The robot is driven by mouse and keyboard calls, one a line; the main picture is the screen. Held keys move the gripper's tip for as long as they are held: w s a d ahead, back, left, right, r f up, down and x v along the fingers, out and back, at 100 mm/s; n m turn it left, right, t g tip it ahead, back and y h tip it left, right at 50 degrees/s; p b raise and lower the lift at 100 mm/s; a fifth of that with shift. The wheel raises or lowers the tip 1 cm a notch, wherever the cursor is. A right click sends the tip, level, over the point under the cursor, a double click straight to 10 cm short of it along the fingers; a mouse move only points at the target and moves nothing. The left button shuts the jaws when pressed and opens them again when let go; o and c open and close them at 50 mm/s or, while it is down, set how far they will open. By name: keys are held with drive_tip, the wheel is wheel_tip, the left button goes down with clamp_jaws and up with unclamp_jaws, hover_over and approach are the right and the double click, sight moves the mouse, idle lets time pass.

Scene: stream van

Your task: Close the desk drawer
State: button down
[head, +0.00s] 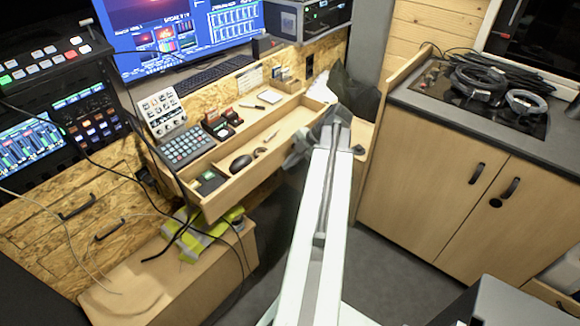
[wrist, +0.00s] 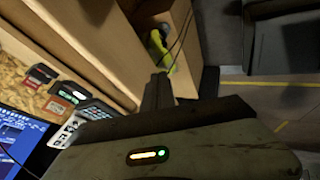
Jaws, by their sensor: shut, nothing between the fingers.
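The desk drawer (head: 236,188) is pulled out below the desktop in the head view. It is a long, shallow wooden tray holding a dark mouse (head: 241,164) and small items. My gripper (head: 291,161) is at the right part of the drawer front in the head view, partly hidden by its own arm links. In the wrist view my gripper (wrist: 158,90) is shut and empty, its fingers close to a long wooden panel (wrist: 105,45) that looks like the drawer front. I cannot tell whether they touch.
A keypad (head: 185,147) and small devices sit on the desk behind the drawer. A wooden box (head: 160,285) with a yellow-green vest (head: 212,235) stands below. Loose cables hang at the left. A cabinet (head: 440,190) stands right; floor between is clear.

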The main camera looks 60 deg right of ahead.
drive_tip(key=w+f+b, duration=0.1)
drive_tip(key=w, duration=0.1)
drive_tip(key=w+a+f, duration=0.1)
drive_tip(key=w, duration=0.1)
drive_tip(key=w+f+b, duration=0.1)
drive_tip(key=w+f, duration=0.1)
drive_tip(key=shift+w+a+f+b, duration=0.1)
drive_tip(key=shift+w+a+b, duration=0.15)
drive_tip(key=shift+w+b, duration=0.1)
